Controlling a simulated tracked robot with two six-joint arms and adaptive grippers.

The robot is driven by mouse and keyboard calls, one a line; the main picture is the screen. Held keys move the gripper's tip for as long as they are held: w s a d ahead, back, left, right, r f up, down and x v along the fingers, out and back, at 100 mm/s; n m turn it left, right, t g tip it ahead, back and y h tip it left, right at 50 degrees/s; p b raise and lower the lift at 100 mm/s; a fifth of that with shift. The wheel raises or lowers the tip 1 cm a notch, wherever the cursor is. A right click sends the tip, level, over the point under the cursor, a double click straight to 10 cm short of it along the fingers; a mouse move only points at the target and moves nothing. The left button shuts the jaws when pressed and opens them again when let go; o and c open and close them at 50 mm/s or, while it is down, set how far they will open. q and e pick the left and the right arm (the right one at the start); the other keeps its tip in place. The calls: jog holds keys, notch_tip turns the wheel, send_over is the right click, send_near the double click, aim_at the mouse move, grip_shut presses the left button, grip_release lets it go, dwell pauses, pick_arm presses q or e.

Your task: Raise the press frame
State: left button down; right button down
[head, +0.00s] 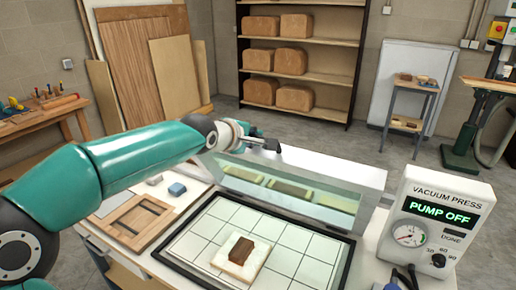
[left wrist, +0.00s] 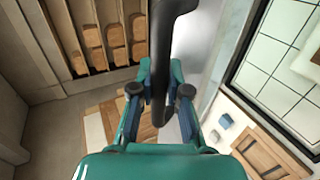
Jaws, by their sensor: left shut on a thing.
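The press frame (head: 325,168) is a pale bar with a see-through greenish pane below it, standing tilted up along the far edge of the press bed. The press bed (head: 205,212) is a white gridded board with a black rim. On it lies a pale slab (head: 232,262) with a brown block (head: 243,251) on top. My left gripper (head: 264,144) is at the frame's upper left end. In the left wrist view my left gripper (left wrist: 160,98) is shut on a black curved handle (left wrist: 162,55).
A vacuum press control box (head: 445,205) reading PUMP OFF stands right of the bed. A wooden frame (head: 120,215), a blue block (head: 177,189) and a grey block (head: 154,180) lie left of it. Shelves (head: 325,80) stand behind, across open floor.

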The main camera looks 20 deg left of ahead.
pick_arm(q)
jog(key=shift+w+a+r+p, duration=0.15)
jog(key=shift+w+r, duration=0.25)
jog(key=shift+w, duration=0.25)
jog(key=shift+w+d+r+p, duration=0.15)
jog(key=shift+w+r, duration=0.2)
jog(key=shift+w, duration=0.4)
jog(key=shift+d, duration=0.1)
jog(key=c, duration=1.1)
grip_release()
jog(key=shift+c, duration=0.2)
jog(key=v, duration=1.2)
